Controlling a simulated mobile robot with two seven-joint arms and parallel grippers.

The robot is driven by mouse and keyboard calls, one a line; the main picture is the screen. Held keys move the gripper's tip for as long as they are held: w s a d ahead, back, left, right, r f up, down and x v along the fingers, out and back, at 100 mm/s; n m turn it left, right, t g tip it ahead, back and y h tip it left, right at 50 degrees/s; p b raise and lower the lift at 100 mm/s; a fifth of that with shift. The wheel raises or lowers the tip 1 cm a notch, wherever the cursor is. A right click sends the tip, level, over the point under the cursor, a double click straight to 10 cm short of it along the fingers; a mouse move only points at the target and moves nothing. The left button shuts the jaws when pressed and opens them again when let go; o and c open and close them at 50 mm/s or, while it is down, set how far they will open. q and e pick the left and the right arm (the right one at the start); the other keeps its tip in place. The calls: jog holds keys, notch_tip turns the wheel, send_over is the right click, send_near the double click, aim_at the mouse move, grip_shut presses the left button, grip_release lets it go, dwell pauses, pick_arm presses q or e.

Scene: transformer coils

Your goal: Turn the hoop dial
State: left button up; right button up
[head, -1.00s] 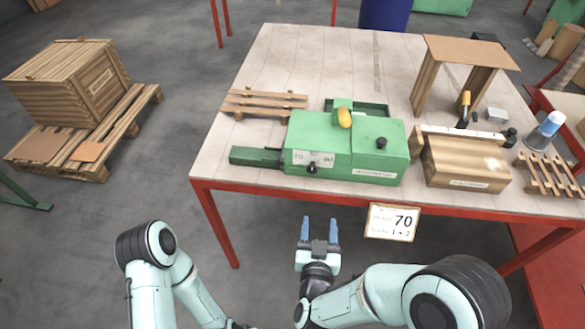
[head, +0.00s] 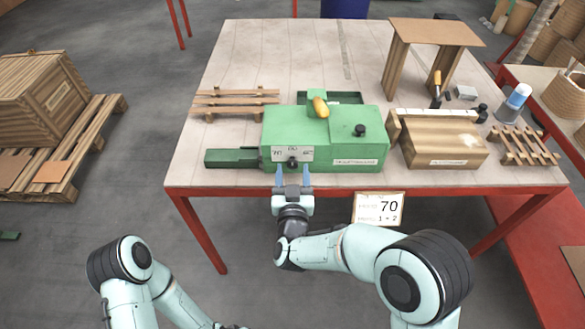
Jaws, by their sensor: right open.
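The green machine (head: 325,140) stands near the front edge of the table. On its front face, a white scale plate (head: 292,153) carries a small black knob (head: 292,164), which looks like the hoop dial. The plate's marks are too small to read. My right gripper (head: 292,175) is open and empty, its two blue fingers pointing at the knob, one to each side of it in the picture. I cannot tell whether they touch it. My left arm shows at the bottom left; its gripper is out of view.
The machine also has a yellow handle (head: 320,107), a black top knob (head: 360,130) and a green bar (head: 233,158) sticking out left. A wooden block (head: 440,143) stands close on its right. A sign (head: 379,209) reading 70 hangs at the red table edge (head: 335,191).

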jog(key=shift+w, duration=1)
pick_arm(q)
jog(key=shift+w, duration=0.1)
pick_arm(e)
jog(key=shift+c, duration=0.3)
jog(key=c, duration=1)
